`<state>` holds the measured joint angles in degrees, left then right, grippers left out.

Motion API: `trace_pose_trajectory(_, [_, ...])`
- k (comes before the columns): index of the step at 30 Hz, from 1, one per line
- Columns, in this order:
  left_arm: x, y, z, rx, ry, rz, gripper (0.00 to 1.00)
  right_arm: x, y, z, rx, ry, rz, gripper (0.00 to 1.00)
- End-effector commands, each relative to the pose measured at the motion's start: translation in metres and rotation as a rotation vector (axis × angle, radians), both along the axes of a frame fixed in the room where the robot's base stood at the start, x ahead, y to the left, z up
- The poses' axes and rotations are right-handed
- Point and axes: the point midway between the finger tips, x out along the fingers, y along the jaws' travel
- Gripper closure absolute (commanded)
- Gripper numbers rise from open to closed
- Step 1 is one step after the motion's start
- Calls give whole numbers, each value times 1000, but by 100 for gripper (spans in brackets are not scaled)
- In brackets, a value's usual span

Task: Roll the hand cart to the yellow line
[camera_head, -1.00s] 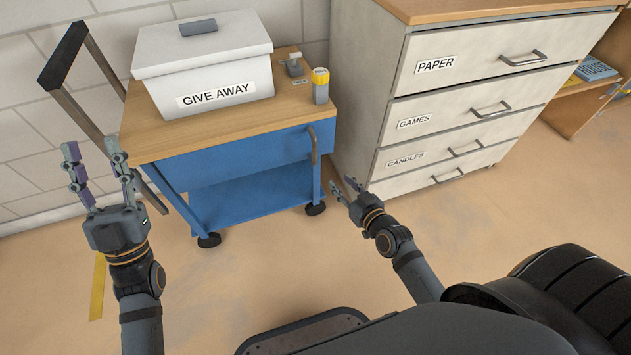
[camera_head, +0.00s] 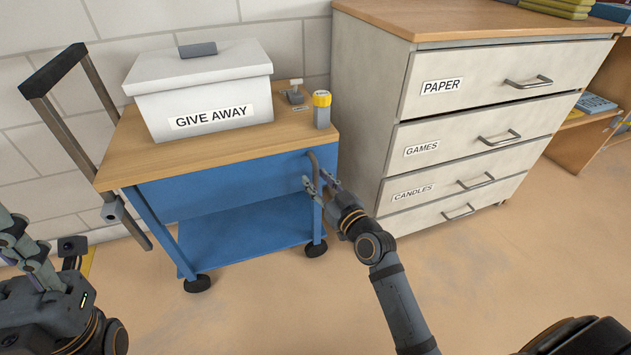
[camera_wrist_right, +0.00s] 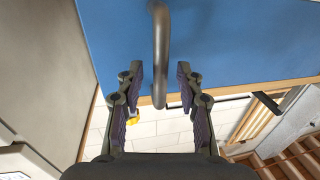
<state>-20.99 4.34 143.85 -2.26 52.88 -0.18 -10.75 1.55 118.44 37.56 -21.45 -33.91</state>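The hand cart has a wooden top (camera_head: 115,155), a blue body (camera_head: 230,185) and black wheels. A dark push bar (camera_head: 55,70) rises at its left. A curved grey metal handle is on its right end; it shows in the right wrist view (camera_wrist_right: 160,50). My right gripper (camera_head: 320,187) is open at this handle, whose bar lies between the spread fingers without visible clamping. My left gripper (camera_head: 35,262) is at the lower left, apart from the cart; its finger opening is unclear. A small piece of the yellow line (camera_head: 88,263) shows behind it.
A white GIVE AWAY box (camera_head: 200,95), a yellow-capped container (camera_head: 321,110) and a small grey item (camera_head: 295,93) stand on the cart. A drawer cabinet (camera_head: 450,120) stands close at its right. The floor (camera_head: 270,300) in front is clear.

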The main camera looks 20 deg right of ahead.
Motion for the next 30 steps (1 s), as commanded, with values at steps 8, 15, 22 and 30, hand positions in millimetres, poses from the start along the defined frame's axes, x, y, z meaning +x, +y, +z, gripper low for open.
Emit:
trace_pose_trajectory(8, [0, 0, -3, 1, 0, 3, 60, 14, 4, 0, 1, 1, 1, 63])
trace_pose_trajectory(15, [0, 0, -3, 1, 0, 3, 60, 14, 4, 0, 1, 1, 0, 75])
trace_pose_trajectory(22, [0, 0, -3, 0, 1, 3, 60, 14, 3, 0, 1, 1, 0, 100])
trace_pose_trajectory(30, [0, 0, -3, 0, 1, 3, 60, 14, 3, 0, 1, 1, 0, 100])
